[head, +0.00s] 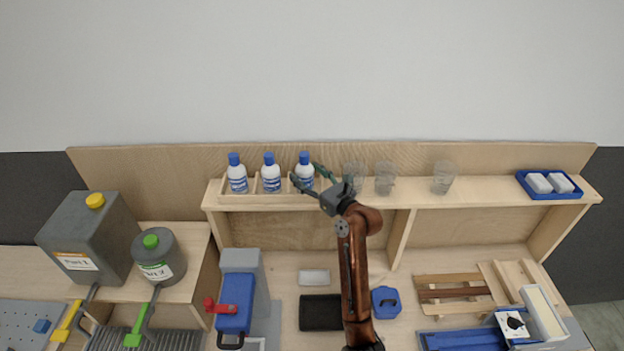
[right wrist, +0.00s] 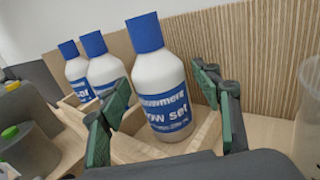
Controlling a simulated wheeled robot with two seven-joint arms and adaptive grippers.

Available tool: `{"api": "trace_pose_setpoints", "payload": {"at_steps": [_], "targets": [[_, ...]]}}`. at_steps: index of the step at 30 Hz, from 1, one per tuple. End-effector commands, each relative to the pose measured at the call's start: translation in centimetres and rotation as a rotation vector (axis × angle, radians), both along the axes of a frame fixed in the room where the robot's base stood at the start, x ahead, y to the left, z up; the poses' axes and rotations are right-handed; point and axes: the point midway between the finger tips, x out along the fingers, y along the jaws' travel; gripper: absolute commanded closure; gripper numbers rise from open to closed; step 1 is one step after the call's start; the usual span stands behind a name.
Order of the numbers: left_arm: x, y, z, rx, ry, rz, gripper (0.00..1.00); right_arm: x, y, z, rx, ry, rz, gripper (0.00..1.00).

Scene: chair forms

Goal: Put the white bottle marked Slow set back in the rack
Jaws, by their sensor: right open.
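A white bottle (right wrist: 160,95) with a blue cap has a blue label reading partly "ow set" in the right wrist view. In the head view it is the rightmost of three similar bottles (head: 304,170). It stands upright in the right part of the wooden rack (head: 262,201). My right gripper (head: 305,173) is open at this bottle, its green-padded fingers on either side of it (right wrist: 155,112) and apart from it in the wrist view. My left gripper is out of view.
Two similar bottles (head: 238,173) (head: 271,173) stand in the rack to the left. Clear glasses (head: 384,178) stand on the shelf (head: 480,188) just right of my gripper. A blue tray (head: 549,195) sits at the far right. The wooden back panel rises close behind the bottles.

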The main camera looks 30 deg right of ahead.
Motion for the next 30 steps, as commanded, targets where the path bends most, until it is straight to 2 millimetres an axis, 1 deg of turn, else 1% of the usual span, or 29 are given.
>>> {"api": "trace_pose_setpoints", "payload": {"at_steps": [2,5,12,18,21,24,30], "targets": [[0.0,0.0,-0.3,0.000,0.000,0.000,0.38,-0.6,-0.1,0.0,-0.001,-0.001,-0.001,0.42],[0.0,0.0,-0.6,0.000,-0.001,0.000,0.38,-2.1,-0.5,-0.1,-0.001,-0.002,-0.002,0.42],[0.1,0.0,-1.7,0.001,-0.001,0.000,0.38,-7.1,-1.5,-0.1,-0.001,-0.002,-0.003,0.42],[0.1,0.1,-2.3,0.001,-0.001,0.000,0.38,-10.3,-2.2,0.0,0.000,-0.002,-0.002,0.42],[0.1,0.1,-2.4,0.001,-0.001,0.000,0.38,-11.2,-2.3,0.0,0.000,-0.001,0.000,0.42],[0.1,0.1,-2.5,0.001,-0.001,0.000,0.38,-11.7,-2.4,0.1,0.000,-0.001,0.000,0.42],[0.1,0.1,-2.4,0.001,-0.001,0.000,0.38,-11.8,-2.4,0.1,0.000,0.000,0.000,0.42]]}}
